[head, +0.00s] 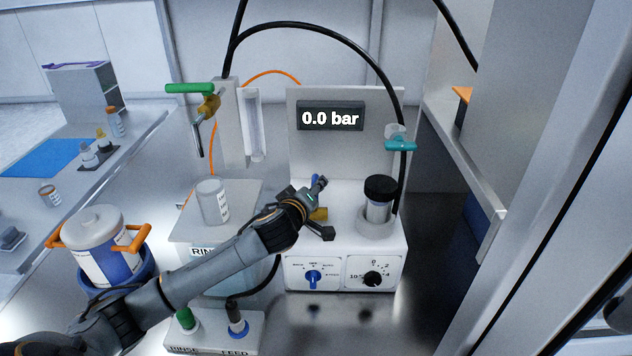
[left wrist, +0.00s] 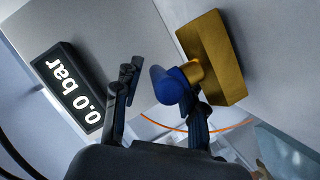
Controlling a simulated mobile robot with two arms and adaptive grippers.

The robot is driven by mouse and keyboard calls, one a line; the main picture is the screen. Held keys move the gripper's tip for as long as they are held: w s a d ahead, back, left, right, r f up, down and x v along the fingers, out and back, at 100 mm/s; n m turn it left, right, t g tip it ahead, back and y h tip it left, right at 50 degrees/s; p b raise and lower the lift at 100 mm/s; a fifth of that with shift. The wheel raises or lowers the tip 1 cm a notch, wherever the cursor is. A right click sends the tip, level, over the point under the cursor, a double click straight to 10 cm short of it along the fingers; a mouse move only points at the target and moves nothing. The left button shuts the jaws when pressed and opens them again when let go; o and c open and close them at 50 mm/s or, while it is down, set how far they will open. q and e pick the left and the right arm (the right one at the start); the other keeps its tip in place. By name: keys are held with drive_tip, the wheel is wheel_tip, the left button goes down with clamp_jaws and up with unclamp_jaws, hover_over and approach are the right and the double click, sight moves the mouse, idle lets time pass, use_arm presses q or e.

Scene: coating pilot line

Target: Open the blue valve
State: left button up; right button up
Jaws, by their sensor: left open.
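The blue valve has a brass body (head: 320,214) and a blue handle (head: 315,180). It sits at the front of the white bench unit's upright panel, partly hidden by my gripper in the head view. In the left wrist view the brass block (left wrist: 214,58) is at the upper right, with the rounded blue handle (left wrist: 171,86) pointing toward me. My left gripper (head: 322,207) is open at the valve. In the left wrist view its fingers (left wrist: 160,95) are spread, with the blue handle between them, nearer the right finger. Whether a finger touches it I cannot tell.
A display (head: 331,117) reads 0.0 bar. A black-capped jar (head: 379,199) and a teal valve (head: 400,144) are right of my gripper. A green-handled valve (head: 190,88) and a white cup (head: 212,201) are left. Knobs (head: 313,278) are below.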

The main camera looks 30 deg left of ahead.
use_arm(q)
drive_tip(key=shift+x, duration=1.2)
clamp_jaws()
